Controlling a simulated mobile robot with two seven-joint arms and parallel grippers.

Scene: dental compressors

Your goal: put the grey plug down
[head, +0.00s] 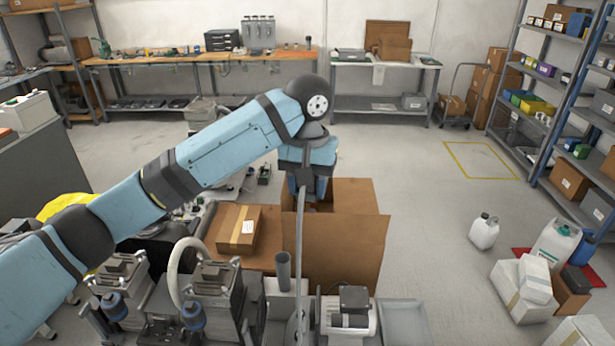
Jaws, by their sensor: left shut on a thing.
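My left gripper (309,196) hangs from the blue arm at the mouth of an open cardboard box (340,250). It is shut on what I take to be the grey plug, which is mostly hidden by the fingers and the box flaps. A grey hose or cable (303,235) runs from the gripper down in front of the box to the machines below. My right gripper does not show.
Compressor machines (215,290) and a grey upright tube (283,270) stand in front of the box. A closed carton (239,228) lies to its left. White jugs (484,232) and cartons stand on the floor at right. The floor behind is mostly clear.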

